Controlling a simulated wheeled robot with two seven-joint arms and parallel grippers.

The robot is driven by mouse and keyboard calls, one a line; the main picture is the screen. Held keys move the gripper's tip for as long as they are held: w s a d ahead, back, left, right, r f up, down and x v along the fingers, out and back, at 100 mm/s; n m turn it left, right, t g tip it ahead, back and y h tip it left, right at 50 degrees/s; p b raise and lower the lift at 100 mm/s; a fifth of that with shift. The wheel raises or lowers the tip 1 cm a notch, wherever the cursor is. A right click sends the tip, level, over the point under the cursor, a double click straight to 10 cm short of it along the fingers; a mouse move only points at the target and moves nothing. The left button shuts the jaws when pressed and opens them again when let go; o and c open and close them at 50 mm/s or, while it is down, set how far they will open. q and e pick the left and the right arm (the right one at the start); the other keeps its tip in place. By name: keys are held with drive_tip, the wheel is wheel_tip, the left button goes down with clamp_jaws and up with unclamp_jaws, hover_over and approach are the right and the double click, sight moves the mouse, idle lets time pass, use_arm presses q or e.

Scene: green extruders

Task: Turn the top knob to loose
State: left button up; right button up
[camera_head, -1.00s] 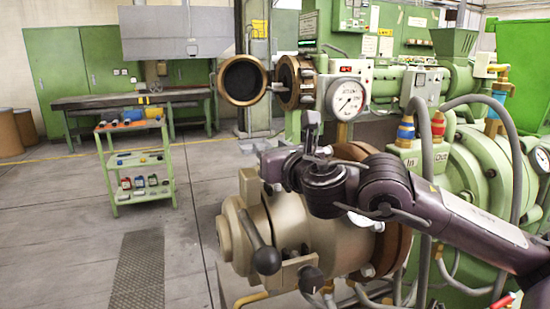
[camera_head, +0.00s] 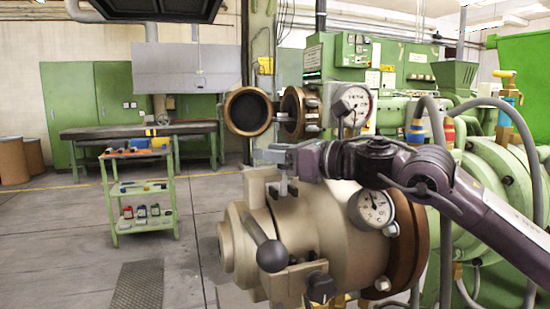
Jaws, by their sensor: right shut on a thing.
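The top knob (camera_head: 283,188) is a small metal stem with a crosspiece on top of the beige extruder head (camera_head: 320,235). My right gripper (camera_head: 272,157) is at the knob's upper end, shut on it. The fingers point left and partly hide the knob's top. My right arm comes in from the right, nearly level above the head. A lever with a black ball (camera_head: 272,256) and a second black knob (camera_head: 321,288) sit lower on the front of the head. My left gripper is not in view.
A round dial (camera_head: 376,208) sits on the head below my right wrist, and a pressure gauge (camera_head: 355,103) stands behind the arm. An open round flange (camera_head: 248,111) is behind the gripper.

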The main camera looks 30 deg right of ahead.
drive_tip(key=shift+r+y, duration=0.1)
drive_tip(key=shift+y, duration=0.2)
drive_tip(key=o, duration=1)
drive_tip(key=shift+c, duration=0.2)
